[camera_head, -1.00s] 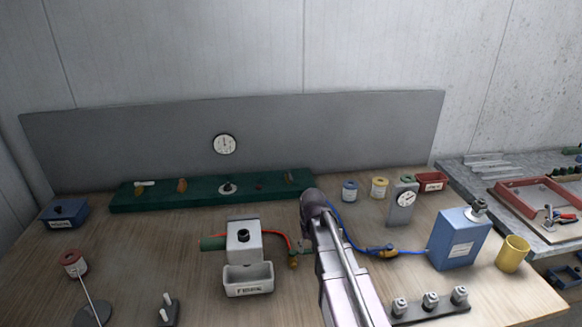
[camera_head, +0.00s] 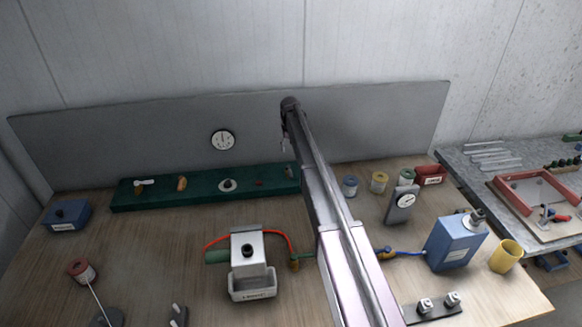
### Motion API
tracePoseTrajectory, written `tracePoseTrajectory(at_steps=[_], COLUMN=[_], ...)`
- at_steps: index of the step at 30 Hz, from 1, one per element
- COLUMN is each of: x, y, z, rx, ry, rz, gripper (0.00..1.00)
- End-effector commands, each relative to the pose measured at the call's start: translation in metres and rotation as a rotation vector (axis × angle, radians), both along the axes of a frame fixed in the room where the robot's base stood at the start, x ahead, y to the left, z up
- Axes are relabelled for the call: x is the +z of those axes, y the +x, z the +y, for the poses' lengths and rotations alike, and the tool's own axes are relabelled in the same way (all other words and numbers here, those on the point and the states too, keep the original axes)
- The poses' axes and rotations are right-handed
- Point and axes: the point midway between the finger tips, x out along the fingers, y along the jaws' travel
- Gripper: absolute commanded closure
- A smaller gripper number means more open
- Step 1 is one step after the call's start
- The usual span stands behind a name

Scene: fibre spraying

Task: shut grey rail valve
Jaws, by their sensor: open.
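The green rail (camera_head: 205,200) lies along the back of the wooden table. On its left part is a pale grey valve (camera_head: 144,183) with its lever lying sideways. An orange-brown valve (camera_head: 182,184) is to its right. A round grey fitting (camera_head: 227,185) sits mid-rail, and a small dark red valve (camera_head: 259,183) is further right. My gripper (camera_head: 286,145) is open and seems empty, small in view at the end of my arm. It hangs above the rail's right end, apart from the grey valve. My arm hides part of that end.
A gauge (camera_head: 222,140) is on the grey back panel (camera_head: 90,145). A white box unit (camera_head: 250,265) with a red hose stands in front of the rail. A blue box (camera_head: 66,215) is left; a blue canister (camera_head: 455,242) and yellow cup (camera_head: 506,256) are right.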

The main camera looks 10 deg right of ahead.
Motion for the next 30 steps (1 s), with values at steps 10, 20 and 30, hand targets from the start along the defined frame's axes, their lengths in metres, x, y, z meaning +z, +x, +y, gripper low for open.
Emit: tracePoseTrajectory(at_steps=[10,20,30], x=[0.000,-0.008,-0.032], y=[0.001,0.001,0.001], z=[-0.001,-0.002,-0.003], rx=[-0.001,-0.002,-0.003], ry=[0.000,0.000,0.000], rz=[0.000,0.000,0.000], gripper=[0.34,0.34,0.34])
